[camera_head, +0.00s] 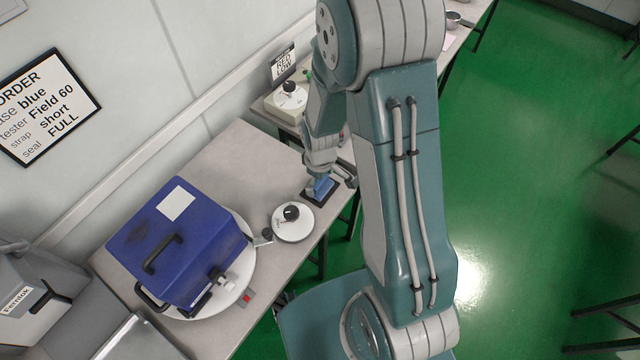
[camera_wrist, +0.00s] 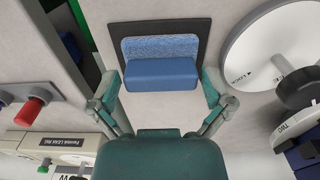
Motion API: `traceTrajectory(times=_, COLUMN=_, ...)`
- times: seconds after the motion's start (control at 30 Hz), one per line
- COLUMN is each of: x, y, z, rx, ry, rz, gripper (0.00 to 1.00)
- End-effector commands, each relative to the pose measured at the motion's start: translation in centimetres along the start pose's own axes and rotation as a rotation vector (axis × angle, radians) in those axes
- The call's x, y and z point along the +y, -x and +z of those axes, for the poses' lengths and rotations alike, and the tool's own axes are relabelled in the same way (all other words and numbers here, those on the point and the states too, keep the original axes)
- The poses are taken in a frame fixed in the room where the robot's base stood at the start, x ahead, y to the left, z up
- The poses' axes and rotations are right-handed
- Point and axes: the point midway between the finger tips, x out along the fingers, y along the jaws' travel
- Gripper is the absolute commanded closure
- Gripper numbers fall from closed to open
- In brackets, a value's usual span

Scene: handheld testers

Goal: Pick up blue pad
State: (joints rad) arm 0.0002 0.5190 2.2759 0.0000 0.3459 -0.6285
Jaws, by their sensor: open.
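The blue pad (camera_wrist: 160,72) is a block with a lighter, textured flat part behind it. It lies on a dark mat (camera_wrist: 203,30) on the table. In the head view the blue pad (camera_head: 323,186) sits near the table's right edge, partly covered by my gripper. My gripper (camera_wrist: 162,88) is open, its two fingers on either side of the pad in the wrist view. I cannot tell whether the fingers touch it. In the head view my gripper (camera_head: 332,178) is right over the pad, its fingertips partly hidden.
A white round dial with a black knob (camera_head: 293,222) is close beside the mat. A blue case (camera_head: 175,245) stands on a white round plate (camera_head: 245,275) to the left. A red button (camera_wrist: 30,112) shows in the wrist view. The table surface (camera_head: 235,160) behind is clear.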

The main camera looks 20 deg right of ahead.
Motion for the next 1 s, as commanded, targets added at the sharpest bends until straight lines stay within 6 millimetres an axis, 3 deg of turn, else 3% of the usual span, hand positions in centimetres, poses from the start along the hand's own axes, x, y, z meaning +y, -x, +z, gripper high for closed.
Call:
traceTrajectory(times=0.17, x=0.0, y=0.0, z=0.0, rx=0.0, ry=0.0, rz=0.0, gripper=0.0)
traceTrajectory(times=0.2, x=0.0, y=0.0, z=0.0, rx=0.0, ry=0.0, rz=0.0, gripper=0.18)
traceTrajectory(times=0.3, x=0.0, y=0.0, z=0.0, rx=0.0, ry=0.0, rz=-0.001, gripper=0.55)
traceTrajectory(times=0.73, x=0.0, y=0.1, z=0.0, rx=-0.002, ry=0.0, rz=-0.001, gripper=0.56)
traceTrajectory(times=1.0, x=0.1, y=1.7, z=-0.3, rx=0.001, ry=-0.001, rz=0.0, gripper=0.56)
